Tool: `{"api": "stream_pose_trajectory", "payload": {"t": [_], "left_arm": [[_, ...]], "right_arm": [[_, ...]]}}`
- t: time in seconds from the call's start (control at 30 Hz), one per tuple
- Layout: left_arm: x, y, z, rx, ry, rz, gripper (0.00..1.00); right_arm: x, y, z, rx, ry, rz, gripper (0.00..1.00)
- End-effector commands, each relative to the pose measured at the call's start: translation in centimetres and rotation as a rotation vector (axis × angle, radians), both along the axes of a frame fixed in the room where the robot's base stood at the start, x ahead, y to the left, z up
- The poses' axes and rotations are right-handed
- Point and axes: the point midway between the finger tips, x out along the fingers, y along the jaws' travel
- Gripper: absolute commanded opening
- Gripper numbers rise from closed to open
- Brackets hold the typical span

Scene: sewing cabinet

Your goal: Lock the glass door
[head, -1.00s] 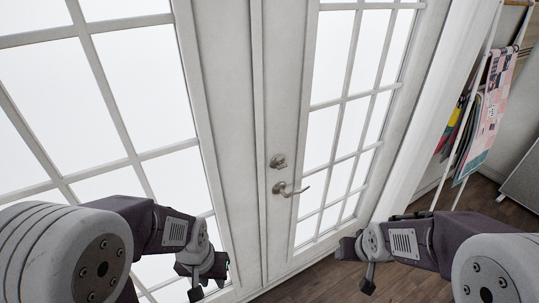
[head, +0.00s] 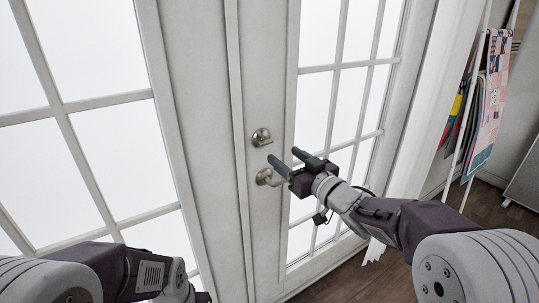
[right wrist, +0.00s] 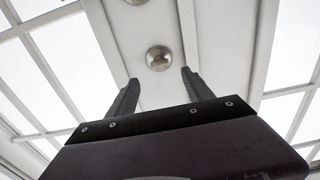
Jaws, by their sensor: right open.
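The white glass door (head: 249,215) stands closed in front of me, with panes on both sides of its middle stile. A round metal deadbolt (head: 261,137) sits above a metal lever handle (head: 266,177). My right gripper (head: 284,156) is open and empty, its fingers pointing at the door between and just right of the two fittings. It hides part of the lever. In the right wrist view a round metal fitting (right wrist: 159,58) shows ahead between the open fingertips; I cannot tell which fitting it is. My left gripper (head: 200,297) is mostly cut off at the bottom edge.
A white curtain (head: 415,150) hangs right of the door. A white rack with hanging fabrics (head: 490,100) stands at the far right. The dark wooden floor (head: 340,280) is clear below the door.

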Motion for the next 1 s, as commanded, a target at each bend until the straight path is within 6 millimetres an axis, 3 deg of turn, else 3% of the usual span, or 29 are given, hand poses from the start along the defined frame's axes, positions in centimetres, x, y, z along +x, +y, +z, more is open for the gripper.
{"api": "stream_pose_trajectory", "payload": {"t": [0.43, 0.8, 0.87, 1.0], "left_arm": [[0.0, 0.0, -0.1, 0.000, 0.000, 0.000, 0.29], [0.0, 0.0, -0.1, 0.000, 0.000, 0.000, 0.29], [0.0, 0.0, -0.1, 0.000, 0.000, 0.000, 0.29], [0.0, 0.0, -0.1, 0.000, 0.000, 0.000, 0.29]], "right_arm": [[6.6, 4.1, 0.0, 0.000, 0.002, -0.001, 0.60], [7.6, 4.7, 0.0, 0.000, 0.002, -0.004, 0.60], [7.6, 4.6, 0.0, 0.000, 0.002, -0.004, 0.46], [7.6, 4.6, 0.0, 0.000, 0.002, -0.004, 0.07]]}}
